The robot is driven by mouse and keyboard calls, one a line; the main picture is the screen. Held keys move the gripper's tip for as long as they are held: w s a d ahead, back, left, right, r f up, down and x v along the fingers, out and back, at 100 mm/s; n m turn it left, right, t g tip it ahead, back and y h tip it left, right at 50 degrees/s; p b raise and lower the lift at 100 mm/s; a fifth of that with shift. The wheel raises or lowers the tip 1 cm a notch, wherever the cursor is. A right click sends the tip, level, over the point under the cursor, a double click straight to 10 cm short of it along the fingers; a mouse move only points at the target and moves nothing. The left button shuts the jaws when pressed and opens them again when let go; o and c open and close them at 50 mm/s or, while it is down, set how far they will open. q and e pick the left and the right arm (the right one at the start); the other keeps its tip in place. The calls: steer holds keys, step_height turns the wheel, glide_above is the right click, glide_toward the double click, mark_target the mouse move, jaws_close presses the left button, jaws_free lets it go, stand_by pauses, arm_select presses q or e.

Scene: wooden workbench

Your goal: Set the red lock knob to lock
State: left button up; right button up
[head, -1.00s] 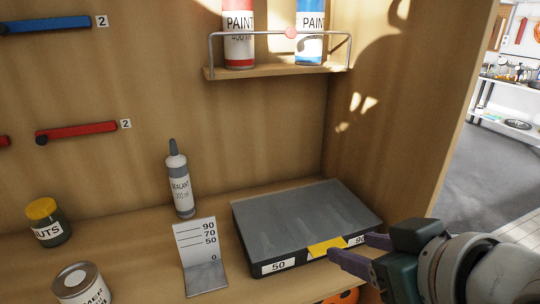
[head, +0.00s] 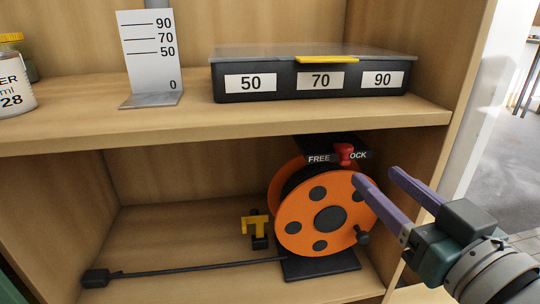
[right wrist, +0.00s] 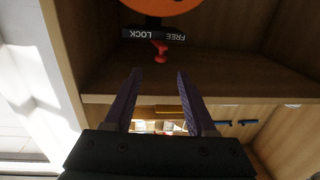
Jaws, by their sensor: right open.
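The red lock knob (head: 345,152) sits on a black label bar (head: 318,157) above an orange cable reel (head: 300,216) on the lower shelf. The bar reads FREE on the left and LOCK on the right. In the head view the knob stands between the words and covers the L. My right gripper (head: 376,175) is open and empty, to the right of the knob and apart from it. In the right wrist view, which is upside down, the knob (right wrist: 160,52) lies beyond the fingertips, roughly midway between the open fingers (right wrist: 159,72). My left gripper is not in view.
The upper shelf's front edge (head: 200,128) runs just above the knob. A black case (head: 225,96) with number labels stands on that shelf. A yellow-and-black part (head: 255,226) and a black rod (head: 190,269) lie left of the reel. The cabinet's side wall is close on the right.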

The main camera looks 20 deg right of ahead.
mark_target(350, 153)
steer(key=w, duration=0.3)
steer(key=w+b, duration=0.1)
steer(key=w, duration=0.2)
steer(key=w+d, duration=0.1)
steer(key=w, duration=0.3)
steer(key=shift+d, duration=0.1)
steer(key=shift+s, duration=0.1)
jaws_close()
